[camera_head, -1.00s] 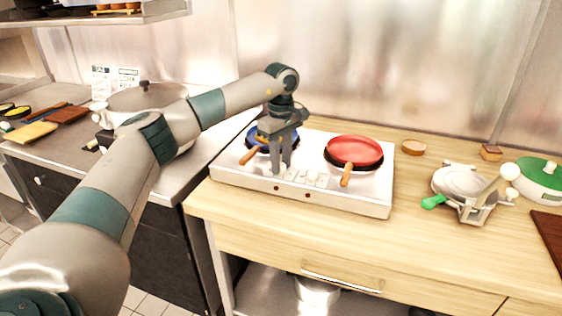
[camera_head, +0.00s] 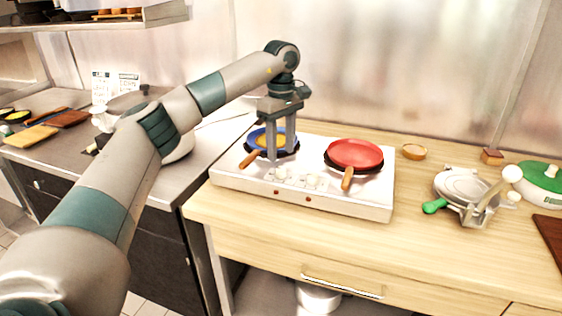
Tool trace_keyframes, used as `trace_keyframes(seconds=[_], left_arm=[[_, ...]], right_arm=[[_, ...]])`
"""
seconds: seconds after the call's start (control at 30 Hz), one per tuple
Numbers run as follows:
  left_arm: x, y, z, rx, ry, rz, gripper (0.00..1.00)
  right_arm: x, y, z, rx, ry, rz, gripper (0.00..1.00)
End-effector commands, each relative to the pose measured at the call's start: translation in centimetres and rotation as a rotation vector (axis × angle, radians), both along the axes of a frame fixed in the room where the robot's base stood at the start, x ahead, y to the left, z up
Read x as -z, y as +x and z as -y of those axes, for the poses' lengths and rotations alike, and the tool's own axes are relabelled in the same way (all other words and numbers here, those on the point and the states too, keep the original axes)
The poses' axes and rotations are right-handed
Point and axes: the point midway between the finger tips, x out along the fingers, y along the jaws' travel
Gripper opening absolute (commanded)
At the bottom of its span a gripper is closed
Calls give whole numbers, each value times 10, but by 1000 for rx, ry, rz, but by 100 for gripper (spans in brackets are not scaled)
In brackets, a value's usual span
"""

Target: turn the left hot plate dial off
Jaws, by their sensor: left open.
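The white hot plate (camera_head: 345,202) stands on the wooden counter, with small white dials on its top between the two pans. The left dial (camera_head: 281,173) is at the left of the dial group; its exact setting is too small to tell. My left gripper (camera_head: 280,158) is open and points down just above and behind the left dial, with its fingers in front of the blue pan (camera_head: 256,137). No object shows between the fingers. My right gripper is not in view.
A red pan (camera_head: 354,153) sits on the right burner, its handle toward the front. Right of the hot plate are a small wooden bowl (camera_head: 414,151), a press with a green handle (camera_head: 463,189) and a green-lidded pot (camera_head: 541,178). The counter between is clear.

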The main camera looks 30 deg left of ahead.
Motion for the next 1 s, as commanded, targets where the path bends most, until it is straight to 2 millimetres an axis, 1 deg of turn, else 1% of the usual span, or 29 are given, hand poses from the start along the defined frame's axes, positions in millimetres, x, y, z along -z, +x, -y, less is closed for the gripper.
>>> trace_keyframes(seconds=[0.03,0.07,0.17,0.3,0.4,0.5,0.7,1.0], left_arm=[[-11,1,0,-1,-1,5,45],[-17,1,0,-1,-1,5,45],[-38,1,0,-2,-1,5,45],[-67,1,0,-2,-1,6,45],[-85,1,0,-2,-1,5,45],[-100,1,0,-1,0,3,45],[-112,0,-1,-1,0,2,45],[-115,0,-1,-1,0,2,45]], right_arm=[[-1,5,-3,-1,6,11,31],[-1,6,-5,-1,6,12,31],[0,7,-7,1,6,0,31],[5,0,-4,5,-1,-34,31],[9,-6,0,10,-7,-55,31],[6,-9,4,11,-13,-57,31],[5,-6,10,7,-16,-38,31],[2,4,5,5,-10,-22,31]])
